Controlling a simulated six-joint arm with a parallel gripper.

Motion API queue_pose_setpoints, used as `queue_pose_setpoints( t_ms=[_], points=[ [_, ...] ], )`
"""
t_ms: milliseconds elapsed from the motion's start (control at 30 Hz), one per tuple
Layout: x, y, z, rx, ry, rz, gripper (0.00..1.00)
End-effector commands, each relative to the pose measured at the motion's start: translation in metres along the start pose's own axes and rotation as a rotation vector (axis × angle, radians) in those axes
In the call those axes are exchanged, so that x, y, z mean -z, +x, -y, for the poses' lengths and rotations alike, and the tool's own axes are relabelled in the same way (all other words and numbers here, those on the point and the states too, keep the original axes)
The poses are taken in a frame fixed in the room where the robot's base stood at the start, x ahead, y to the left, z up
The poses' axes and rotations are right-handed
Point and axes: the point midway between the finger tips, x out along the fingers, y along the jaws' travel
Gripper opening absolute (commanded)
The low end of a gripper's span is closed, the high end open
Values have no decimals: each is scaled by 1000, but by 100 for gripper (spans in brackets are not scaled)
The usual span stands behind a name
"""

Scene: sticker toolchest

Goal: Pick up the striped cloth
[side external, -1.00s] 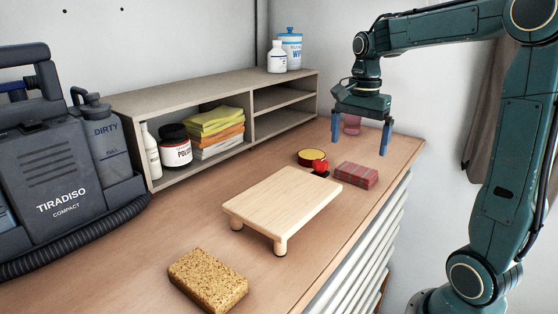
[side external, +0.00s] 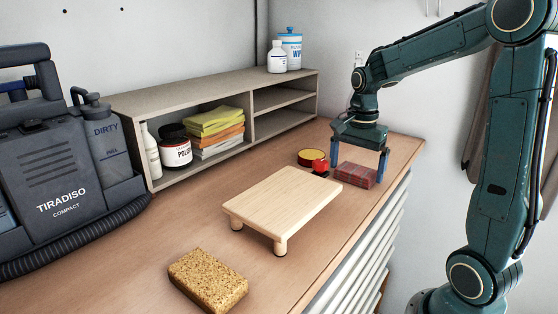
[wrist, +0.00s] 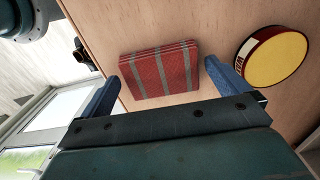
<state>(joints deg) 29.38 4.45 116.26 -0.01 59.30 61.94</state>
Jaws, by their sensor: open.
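The striped cloth (side external: 355,174) is a folded red cloth with grey stripes, lying flat on the wooden worktop at the right. In the wrist view the cloth (wrist: 160,70) shows between my two blue fingers. My gripper (side external: 358,172) is open, pointing down, with one finger on each side of the cloth in the side view. In the wrist view my gripper (wrist: 163,88) has its fingertips near the cloth's left and right ends. I cannot tell whether the fingers touch it. Nothing is held.
A low wooden stand (side external: 283,200) is in front, with a sponge (side external: 208,280) nearer. A shelf (side external: 222,84) runs along the wall. The worktop's right edge is close.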

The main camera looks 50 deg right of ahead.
Motion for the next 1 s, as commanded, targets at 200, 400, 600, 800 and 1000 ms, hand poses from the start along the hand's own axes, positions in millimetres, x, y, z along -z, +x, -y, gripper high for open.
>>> queue_pose_setpoints(
  t_ms=[200,400,600,800,1000],
  points=[
    [0,6,0,0,0,0,100],
    [0,6,0,0,0,0,100],
    [0,6,0,0,0,0,98],
    [0,6,0,0,0,0,65],
    [0,6,0,0,0,0,65]
  ],
)
